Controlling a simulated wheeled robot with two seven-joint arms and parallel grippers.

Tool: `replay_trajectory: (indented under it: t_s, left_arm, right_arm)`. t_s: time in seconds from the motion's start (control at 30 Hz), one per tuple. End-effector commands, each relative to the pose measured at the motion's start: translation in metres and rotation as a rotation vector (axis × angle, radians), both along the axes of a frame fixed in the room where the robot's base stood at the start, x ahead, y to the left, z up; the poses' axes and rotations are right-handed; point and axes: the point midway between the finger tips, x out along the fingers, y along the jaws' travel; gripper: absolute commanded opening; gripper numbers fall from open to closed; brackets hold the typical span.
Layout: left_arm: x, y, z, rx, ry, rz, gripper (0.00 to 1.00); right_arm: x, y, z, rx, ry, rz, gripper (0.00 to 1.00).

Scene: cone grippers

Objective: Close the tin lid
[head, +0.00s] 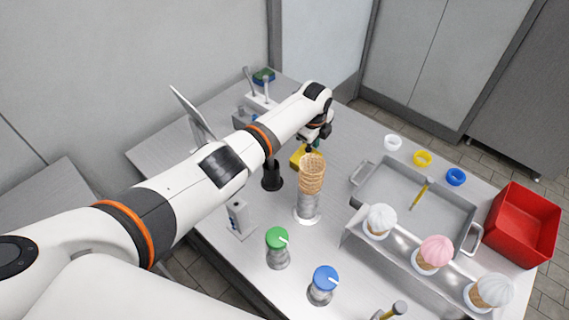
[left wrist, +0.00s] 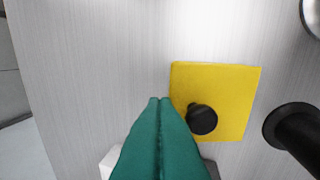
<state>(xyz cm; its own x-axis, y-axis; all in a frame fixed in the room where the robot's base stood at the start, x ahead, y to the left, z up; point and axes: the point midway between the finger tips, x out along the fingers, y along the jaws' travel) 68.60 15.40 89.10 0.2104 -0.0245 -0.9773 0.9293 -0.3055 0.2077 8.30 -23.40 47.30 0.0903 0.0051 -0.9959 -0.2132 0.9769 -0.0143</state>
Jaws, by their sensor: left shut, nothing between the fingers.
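A yellow square piece with a round black knob, which looks like the tin's lid (left wrist: 238,90), lies flat in the left wrist view. In the head view the yellow tin (head: 299,158) is partly hidden by my arm and the stacked cones. From above I cannot tell whether the lid sits fully down. My left gripper (head: 313,145) is just above and beside the tin. Its teal fingers (left wrist: 160,102) are shut and empty, just left of the yellow piece and its knob. My right gripper is not in view.
Stacked cones (head: 312,175) on a metal holder stand close to the tin, near a black post (head: 271,178). Green-topped (head: 277,240) and blue-topped (head: 325,280) jars stand in front. A tray (head: 405,200), an ice-cream rack (head: 400,253) and a red bin (head: 522,225) fill the right.

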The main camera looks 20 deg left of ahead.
Motion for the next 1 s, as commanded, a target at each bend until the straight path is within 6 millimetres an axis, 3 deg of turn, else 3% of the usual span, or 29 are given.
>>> replay_trajectory:
  t_s: [0.47,1.0]
  left_arm:
    - [0.000,0.000,0.002,0.000,0.000,0.000,0.00]
    - [0.000,0.000,0.022,-0.001,-0.002,0.000,0.00]
  right_arm:
    - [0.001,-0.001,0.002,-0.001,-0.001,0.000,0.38]
    - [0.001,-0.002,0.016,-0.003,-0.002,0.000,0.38]
